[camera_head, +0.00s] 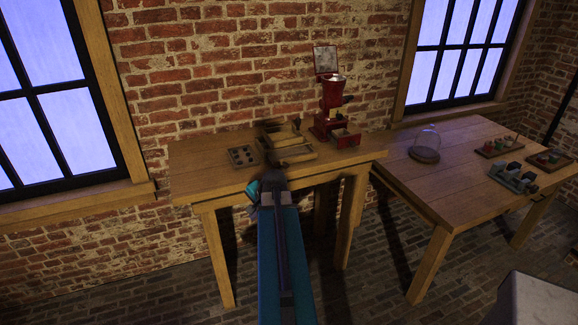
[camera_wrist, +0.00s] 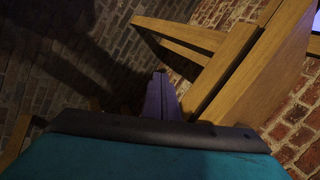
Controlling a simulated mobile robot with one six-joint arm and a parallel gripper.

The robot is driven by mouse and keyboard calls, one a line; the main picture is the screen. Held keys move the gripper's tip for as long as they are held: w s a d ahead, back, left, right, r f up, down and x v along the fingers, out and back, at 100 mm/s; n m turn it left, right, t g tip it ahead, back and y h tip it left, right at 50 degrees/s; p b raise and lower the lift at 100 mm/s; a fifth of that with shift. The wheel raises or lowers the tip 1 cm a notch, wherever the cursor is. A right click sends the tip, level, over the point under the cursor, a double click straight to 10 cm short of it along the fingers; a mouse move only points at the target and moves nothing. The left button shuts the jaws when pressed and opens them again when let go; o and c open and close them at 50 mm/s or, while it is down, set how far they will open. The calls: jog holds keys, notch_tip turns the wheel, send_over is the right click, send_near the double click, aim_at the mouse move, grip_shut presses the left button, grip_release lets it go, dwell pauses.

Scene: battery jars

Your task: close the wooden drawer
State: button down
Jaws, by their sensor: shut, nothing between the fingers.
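The wooden drawer (camera_head: 297,154) is a shallow wooden tray shape that sticks out at the front of a small dark wooden box (camera_head: 279,131) on the left table. It looks pulled out toward the table's front edge. My gripper (camera_head: 268,178) is at the front edge of that table, in front of and a little left of the drawer, apart from it as far as I can tell. In the wrist view the fingers (camera_wrist: 160,95) are together and empty, beside the table's wooden edge and leg. The drawer does not show in the wrist view.
A holed wooden block (camera_head: 242,156) stands left of the drawer. A red grinder (camera_head: 331,101) with its own small drawer (camera_head: 346,139) out stands to the right. The right table (camera_head: 455,190) holds a glass dome (camera_head: 426,145) and small trays. A brick wall stands behind.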

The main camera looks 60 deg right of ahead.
jog(key=s+d+r+m+h, duration=0.1)
jog(key=s+d+r+m, duration=0.1)
jog(key=s+d+r, duration=0.3)
jog(key=s+d+r+m+t+h, duration=0.1)
jog(key=s+d+r, duration=0.4)
jog(key=d+r, duration=0.5)
notch_tip(320, 180, up, 2)
jog(key=m+h, duration=0.1)
jog(key=m, duration=0.1)
jog(key=shift+s+d+m+t+h, duration=0.15)
jog(key=shift+s+m+t+h, duration=0.15)
jog(key=shift+w+d+p, duration=0.1)
jog(key=shift+p, duration=0.25)
jog(key=p, duration=0.4)
send_near(287, 167)
jog(key=shift+f, duration=1.75)
jog(key=shift+w+d+f+p, duration=0.1)
jog(key=shift+w+d+p, duration=0.15)
jog(key=shift+w+d, duration=0.4)
jog(key=shift+w+d+f+p, duration=0.15)
jog(key=shift+w+d, duration=0.25)
jog(key=shift+w, duration=0.55)
